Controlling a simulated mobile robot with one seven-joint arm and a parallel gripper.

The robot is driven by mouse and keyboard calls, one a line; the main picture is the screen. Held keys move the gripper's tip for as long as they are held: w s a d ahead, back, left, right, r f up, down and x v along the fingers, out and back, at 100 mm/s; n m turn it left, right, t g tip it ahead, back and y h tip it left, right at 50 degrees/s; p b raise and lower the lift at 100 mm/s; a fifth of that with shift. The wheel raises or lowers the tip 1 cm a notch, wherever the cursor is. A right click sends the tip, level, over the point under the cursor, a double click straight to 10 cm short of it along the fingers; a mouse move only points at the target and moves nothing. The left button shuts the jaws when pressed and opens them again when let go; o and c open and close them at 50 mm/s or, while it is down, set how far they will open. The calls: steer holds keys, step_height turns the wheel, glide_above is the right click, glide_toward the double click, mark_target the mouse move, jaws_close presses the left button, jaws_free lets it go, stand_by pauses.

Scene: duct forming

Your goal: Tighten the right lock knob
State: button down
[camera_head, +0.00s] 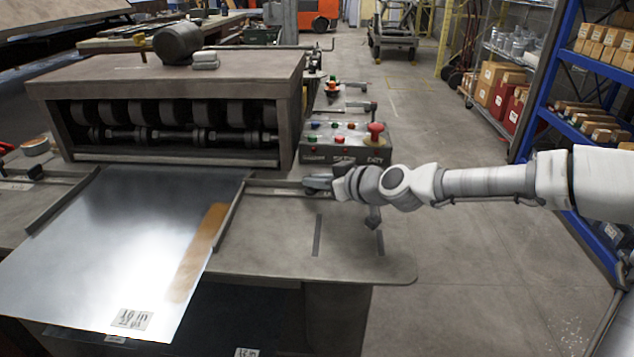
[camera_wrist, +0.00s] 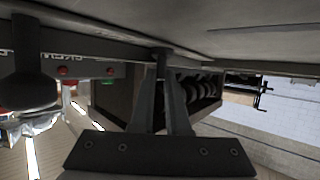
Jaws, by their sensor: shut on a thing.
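My gripper (camera_head: 318,185) reaches in from the right, low over the table at the right end of the rail beside the right guide (camera_head: 232,212). Its fingers are closed together on a small dark part, taken as the right lock knob; the fingers mostly hide it. In the wrist view, which looks upside down, the gripper (camera_wrist: 161,58) has its fingertips meeting close to the table surface. The knob's exact turn cannot be seen. A matching black left lock knob (camera_head: 36,172) sits on the left rail.
A metal sheet (camera_head: 110,250) lies between the guides before the roller machine (camera_head: 170,110). A control box (camera_head: 345,143) with a red stop button (camera_head: 375,130) stands just behind my gripper. The table's front right corner (camera_head: 390,268) is clear. Blue shelving (camera_head: 585,110) stands at right.

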steer(key=shift+s+a+m+t+h+b, duration=0.15)
steer(key=shift+m+t+h+b, duration=0.3)
steer(key=shift+m+h, duration=0.5)
steer(key=shift+s+a+m+t+h+b, duration=0.1)
steer(key=shift+a+m+t+h+b, duration=0.15)
steer(key=shift+m+t+h, duration=0.6)
steer(key=shift+s+a+m+t+h+b, duration=0.15)
steer(key=shift+m+t+h+b, duration=0.25)
steer(key=shift+m+h, duration=0.7)
steer(key=shift+w+a+r+m+h+p, duration=0.1)
steer(key=shift+m+h+p, duration=0.45)
steer(key=shift+m+h, duration=0.55)
steer(key=shift+h, duration=0.3)
steer(key=shift+m+h+p, duration=0.8)
steer(key=shift+h+p, duration=0.1)
steer(key=shift+p, duration=0.05)
steer(key=c, duration=0.9)
jaws_free()
